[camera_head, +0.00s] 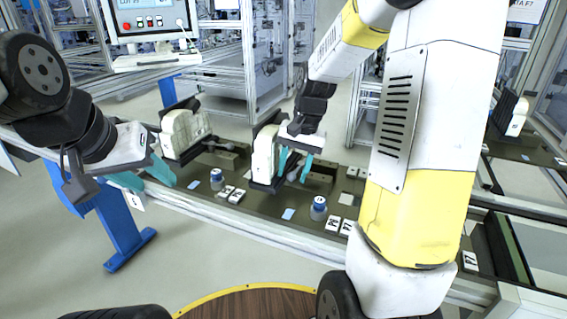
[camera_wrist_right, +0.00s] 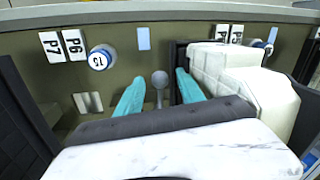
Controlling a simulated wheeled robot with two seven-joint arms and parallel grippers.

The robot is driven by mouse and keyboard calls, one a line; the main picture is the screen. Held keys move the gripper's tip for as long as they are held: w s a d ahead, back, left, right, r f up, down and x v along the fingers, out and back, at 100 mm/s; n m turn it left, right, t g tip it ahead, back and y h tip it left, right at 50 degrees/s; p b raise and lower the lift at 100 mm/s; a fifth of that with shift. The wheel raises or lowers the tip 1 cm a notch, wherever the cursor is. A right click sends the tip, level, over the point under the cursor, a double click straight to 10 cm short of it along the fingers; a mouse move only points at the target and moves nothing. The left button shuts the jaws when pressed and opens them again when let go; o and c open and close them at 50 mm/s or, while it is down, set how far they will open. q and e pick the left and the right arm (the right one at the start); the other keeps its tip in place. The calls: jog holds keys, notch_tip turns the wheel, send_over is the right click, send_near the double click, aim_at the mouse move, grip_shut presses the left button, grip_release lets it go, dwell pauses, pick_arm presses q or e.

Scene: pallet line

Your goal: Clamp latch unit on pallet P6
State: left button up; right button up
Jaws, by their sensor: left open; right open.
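The white latch unit (camera_head: 264,154) stands upright in a black frame on the middle pallet in the head view. It also shows at the right in the right wrist view (camera_wrist_right: 245,75). The card reading P6 (camera_wrist_right: 72,45) lies at upper left there. A grey ball-ended lever (camera_wrist_right: 160,78) stands between the two teal fingers of my right gripper (camera_wrist_right: 160,90). The fingers are open, one on each side, with gaps visible; no contact is clear. In the head view my right gripper (camera_head: 295,166) is beside the unit. My left gripper (camera_head: 148,180) is open and empty, left of the line.
Another white unit (camera_head: 186,132) stands on the pallet to the left. Blue-capped round parts (camera_head: 318,208) and number cards (camera_head: 335,224) lie along the front of the line. A monitor (camera_head: 152,20) stands behind. A blue stand (camera_head: 118,225) is at the front left.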

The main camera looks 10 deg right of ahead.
jog(key=shift+f, duration=0.1)
grip_shut()
dwell(1.4)
